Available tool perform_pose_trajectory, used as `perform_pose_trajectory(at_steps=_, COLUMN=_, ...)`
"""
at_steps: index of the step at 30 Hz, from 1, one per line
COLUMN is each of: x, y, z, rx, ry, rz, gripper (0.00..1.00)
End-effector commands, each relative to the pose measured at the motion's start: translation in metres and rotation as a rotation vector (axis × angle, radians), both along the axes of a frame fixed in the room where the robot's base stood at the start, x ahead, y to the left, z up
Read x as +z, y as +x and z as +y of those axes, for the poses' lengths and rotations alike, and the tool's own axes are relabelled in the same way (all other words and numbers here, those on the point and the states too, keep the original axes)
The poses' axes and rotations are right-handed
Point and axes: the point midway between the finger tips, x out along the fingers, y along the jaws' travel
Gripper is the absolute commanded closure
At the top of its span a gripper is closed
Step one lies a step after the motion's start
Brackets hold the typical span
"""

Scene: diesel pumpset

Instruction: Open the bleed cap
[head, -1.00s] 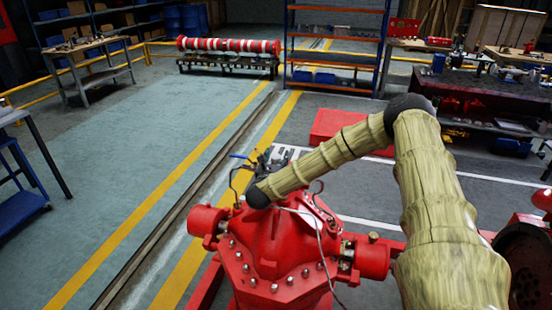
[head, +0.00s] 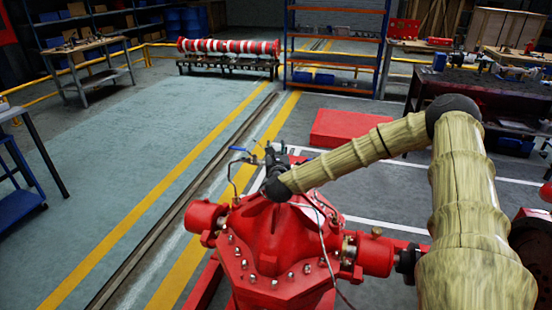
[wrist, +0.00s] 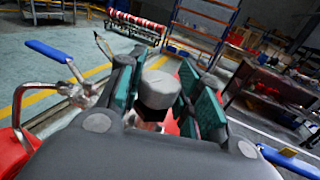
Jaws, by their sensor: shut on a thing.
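The bleed cap (wrist: 160,88) is a grey, flat-topped cylinder standing between the teal finger pads in the wrist view. My gripper (wrist: 162,82) has a finger on each side of it and is shut on it. In the head view my gripper (head: 272,162) is over the top of the red pump casing (head: 275,245). There the cap is hidden behind the gripper and arm.
A valve with a blue handle (wrist: 50,51) and bent pipe stands left of my gripper. Another blue handle (wrist: 290,160) shows at the lower right. A thin cable (head: 322,240) runs over the casing. A red block (head: 350,128) lies on the floor behind the pump.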

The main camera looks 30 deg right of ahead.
Motion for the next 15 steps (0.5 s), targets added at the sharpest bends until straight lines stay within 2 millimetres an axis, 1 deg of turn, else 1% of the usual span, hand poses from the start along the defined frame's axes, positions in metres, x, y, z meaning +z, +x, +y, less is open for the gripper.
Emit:
perform_pose_trajectory(at_steps=1, x=-0.0060, y=-0.0009, z=-0.0032, rx=0.032, ry=0.003, rz=-0.005, gripper=0.90)
perform_pose_trajectory(at_steps=15, x=-0.0049, y=-0.0006, z=-0.0026, rx=0.337, ry=0.002, rz=-0.005, gripper=0.90)
